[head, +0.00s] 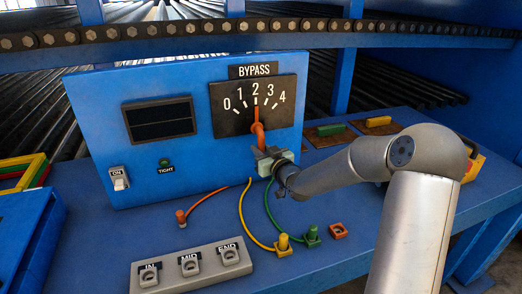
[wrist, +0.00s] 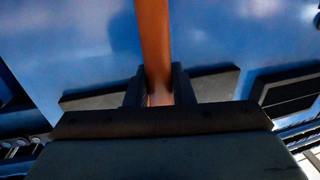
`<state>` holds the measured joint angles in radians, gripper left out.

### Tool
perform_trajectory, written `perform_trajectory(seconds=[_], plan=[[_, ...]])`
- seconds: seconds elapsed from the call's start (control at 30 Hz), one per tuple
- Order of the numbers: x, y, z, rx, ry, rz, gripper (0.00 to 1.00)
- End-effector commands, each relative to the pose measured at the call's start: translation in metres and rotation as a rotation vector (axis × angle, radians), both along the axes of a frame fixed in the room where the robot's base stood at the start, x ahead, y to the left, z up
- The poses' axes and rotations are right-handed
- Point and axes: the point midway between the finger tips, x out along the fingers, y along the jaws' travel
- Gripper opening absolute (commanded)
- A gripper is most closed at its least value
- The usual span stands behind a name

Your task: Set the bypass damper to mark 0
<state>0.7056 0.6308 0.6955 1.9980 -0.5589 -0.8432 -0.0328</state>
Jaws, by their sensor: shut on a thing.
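The bypass damper scale (head: 232,117) is a black plate on the blue upright panel, under a BYPASS label, with white marks 0 to 4. Its orange lever (head: 259,136) has its upper end pointing up at mark 2. My gripper (head: 265,153) is at the lever's lower end, just below the scale plate, and is shut on it. In the wrist view the orange lever (wrist: 153,45) runs down between the two dark fingers of my gripper (wrist: 155,88). The lever's gripped end is partly hidden by the fingers.
The panel also has a dark window (head: 160,119), an ON switch (head: 119,179) and a green TIGHT lamp (head: 164,162). Orange, yellow and green cables with plugs (head: 283,245) lie below my gripper. A grey IN/MID/END socket block (head: 191,263) stands at the front.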

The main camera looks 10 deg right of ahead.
Motion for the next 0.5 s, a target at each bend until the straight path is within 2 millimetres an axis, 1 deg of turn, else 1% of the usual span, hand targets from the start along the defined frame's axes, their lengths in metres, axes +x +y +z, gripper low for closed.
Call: perform_trajectory(seconds=[0.27,0.5], plan=[[0.001,-0.005,-0.002,-0.089,-0.015,-0.001,0.00],[0.002,-0.014,-0.002,-0.267,-0.039,0.000,0.00]])
